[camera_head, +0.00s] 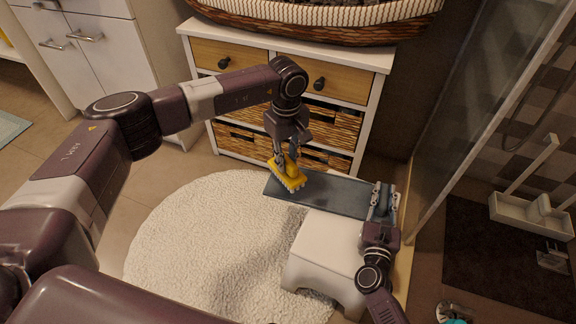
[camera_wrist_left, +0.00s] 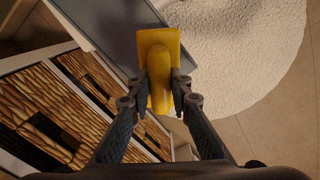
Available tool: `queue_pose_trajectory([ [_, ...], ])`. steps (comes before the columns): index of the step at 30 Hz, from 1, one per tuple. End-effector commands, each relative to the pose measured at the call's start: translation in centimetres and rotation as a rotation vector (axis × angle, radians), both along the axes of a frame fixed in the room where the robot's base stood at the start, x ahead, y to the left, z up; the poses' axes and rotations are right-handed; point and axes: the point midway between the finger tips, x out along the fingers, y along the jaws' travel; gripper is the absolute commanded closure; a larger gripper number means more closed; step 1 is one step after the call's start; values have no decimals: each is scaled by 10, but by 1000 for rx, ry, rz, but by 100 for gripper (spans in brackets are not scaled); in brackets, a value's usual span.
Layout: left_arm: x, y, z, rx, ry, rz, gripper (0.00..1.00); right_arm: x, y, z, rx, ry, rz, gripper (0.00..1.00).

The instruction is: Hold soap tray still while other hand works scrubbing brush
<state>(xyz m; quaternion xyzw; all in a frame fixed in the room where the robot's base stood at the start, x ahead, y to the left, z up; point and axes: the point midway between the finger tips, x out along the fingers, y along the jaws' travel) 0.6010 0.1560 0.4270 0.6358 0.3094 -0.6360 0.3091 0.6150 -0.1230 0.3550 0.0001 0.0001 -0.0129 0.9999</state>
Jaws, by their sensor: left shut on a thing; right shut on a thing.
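My left gripper (camera_head: 284,158) is shut on a yellow scrubbing brush (camera_head: 290,178) with pale bristles facing down. The brush is over the left end of the long grey soap tray (camera_head: 335,191); I cannot tell if the bristles touch it. My right gripper (camera_head: 382,200) is shut on the tray's right end. In the left wrist view the brush (camera_wrist_left: 157,75) sits between both fingers, and the tray (camera_wrist_left: 108,30) shows behind it. The fingers hide part of the brush.
A white stool (camera_head: 325,252) stands below the tray on a round cream rug (camera_head: 190,235). A white cabinet with wicker drawers (camera_head: 320,120) is behind, with a large basket (camera_head: 320,22) on top. Shower glass (camera_head: 470,100) rises at the right.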

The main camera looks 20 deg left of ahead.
Motion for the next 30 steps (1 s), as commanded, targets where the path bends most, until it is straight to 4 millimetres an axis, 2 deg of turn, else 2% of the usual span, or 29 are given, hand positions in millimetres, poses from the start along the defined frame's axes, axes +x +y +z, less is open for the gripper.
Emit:
queue_pose_trajectory([
  [13,0,0,38,-1,-2,1,100,0,0,0,-1,0,0,100],
  [30,0,0,41,-1,1,1,100,0,0,0,-1,0,0,100],
])
